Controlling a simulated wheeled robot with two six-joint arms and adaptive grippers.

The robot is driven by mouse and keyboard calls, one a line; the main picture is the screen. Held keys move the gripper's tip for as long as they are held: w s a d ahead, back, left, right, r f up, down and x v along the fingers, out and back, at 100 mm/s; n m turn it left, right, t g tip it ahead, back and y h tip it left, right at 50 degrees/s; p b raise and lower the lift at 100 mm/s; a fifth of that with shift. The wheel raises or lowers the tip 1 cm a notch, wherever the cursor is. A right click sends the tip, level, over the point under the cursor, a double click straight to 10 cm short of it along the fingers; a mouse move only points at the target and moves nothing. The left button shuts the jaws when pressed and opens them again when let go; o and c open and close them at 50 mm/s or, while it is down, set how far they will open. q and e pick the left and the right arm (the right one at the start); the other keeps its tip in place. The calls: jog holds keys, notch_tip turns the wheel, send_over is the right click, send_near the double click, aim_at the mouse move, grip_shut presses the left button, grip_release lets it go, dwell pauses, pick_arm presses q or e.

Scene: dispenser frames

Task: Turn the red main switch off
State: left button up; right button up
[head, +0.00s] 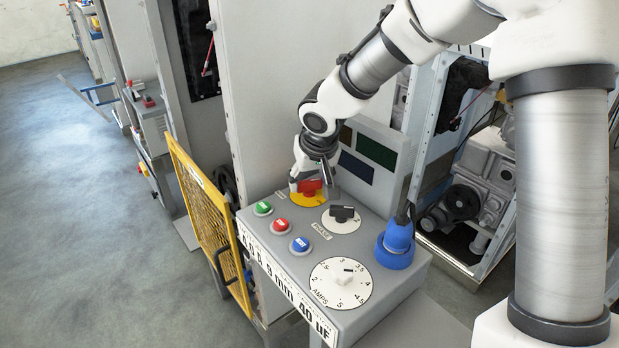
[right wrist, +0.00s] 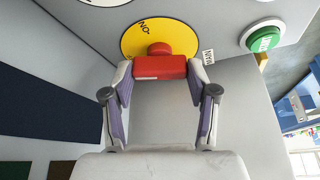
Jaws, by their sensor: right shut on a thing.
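The red main switch (head: 309,187) sits on a round yellow plate (head: 297,199) at the back of the grey control panel (head: 262,238). My right gripper (head: 308,181) reaches down to it from above. In the right wrist view, the red switch handle (right wrist: 160,67) lies between the two fingers of my right gripper (right wrist: 160,78), which are shut on it from both sides. The yellow plate (right wrist: 135,38) shows "NO" lettering near its upper left; other lettering is partly hidden by the gripper. My left gripper is in neither view.
The panel also bears a green button (head: 263,208), a red button (head: 281,226), a blue button (head: 300,245), a black phase knob (head: 342,213), a white amps dial (head: 342,283) and a blue plug (head: 396,243). A yellow mesh guard (head: 205,205) stands left.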

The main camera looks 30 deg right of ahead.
jog(key=n+y+p, duration=0.1)
jog(key=n+p, duration=0.1)
jog(key=shift+d+r+n, duration=0.1)
jog(key=shift+n, duration=0.3)
jog(key=shift+n+y+p, duration=0.3)
jog(key=shift+n+p, duration=0.3)
jog(key=shift+n, duration=0.1)
jog(key=o, duration=0.9)
jog(key=shift+o, duration=1.2)
jog(key=shift+w+f, duration=0.1)
jog(key=shift+f, duration=0.1)
